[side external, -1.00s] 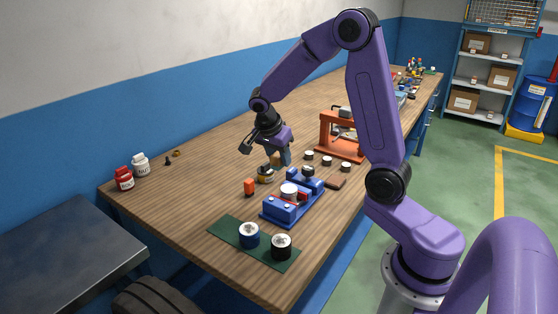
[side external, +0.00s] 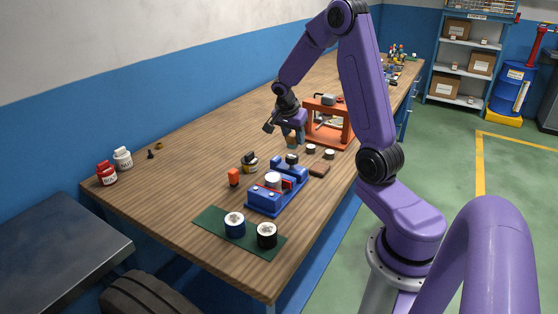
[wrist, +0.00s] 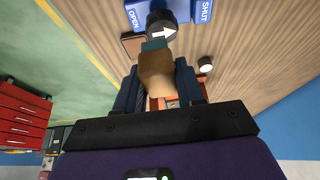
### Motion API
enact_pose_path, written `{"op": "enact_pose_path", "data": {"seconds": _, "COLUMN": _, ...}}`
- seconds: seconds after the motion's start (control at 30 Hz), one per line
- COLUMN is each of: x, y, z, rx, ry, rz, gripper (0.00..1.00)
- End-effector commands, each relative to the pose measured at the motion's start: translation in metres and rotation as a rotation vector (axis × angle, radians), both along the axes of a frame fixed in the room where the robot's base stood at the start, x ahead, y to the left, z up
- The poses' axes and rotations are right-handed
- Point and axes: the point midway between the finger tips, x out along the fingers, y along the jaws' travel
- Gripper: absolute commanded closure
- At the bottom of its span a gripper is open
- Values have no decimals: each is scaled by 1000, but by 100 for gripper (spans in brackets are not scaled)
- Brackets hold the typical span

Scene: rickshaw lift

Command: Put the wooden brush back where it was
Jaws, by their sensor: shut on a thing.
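My gripper (side external: 294,131) is shut on the wooden brush (wrist: 157,82), above the table in front of the orange frame. In the wrist view the brush has a tan wooden body between the two blue fingers and a teal end (wrist: 154,44) pointing away from my gripper. In the side view the brush is small and mostly hidden by the fingers.
A blue fixture (side external: 277,190) with a black knob (wrist: 161,25) and OPEN and SHUT labels stands nearby.

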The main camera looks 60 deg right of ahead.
Motion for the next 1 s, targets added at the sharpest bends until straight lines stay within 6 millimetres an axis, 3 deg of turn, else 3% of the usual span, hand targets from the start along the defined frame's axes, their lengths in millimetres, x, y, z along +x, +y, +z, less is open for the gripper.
{"op": "enact_pose_path", "data": {"seconds": 0.17, "x": 0, "y": -20, "z": -6, "rx": 0, "ry": 0, "rz": 1, "gripper": 90}}
{"op": "enact_pose_path", "data": {"seconds": 0.67, "x": 66, "y": -67, "z": -43, "rx": 0, "ry": 0, "rz": 0, "gripper": 90}}
{"op": "enact_pose_path", "data": {"seconds": 1.0, "x": 96, "y": -88, "z": -87, "rx": 0, "ry": 0, "rz": 1, "gripper": 90}}
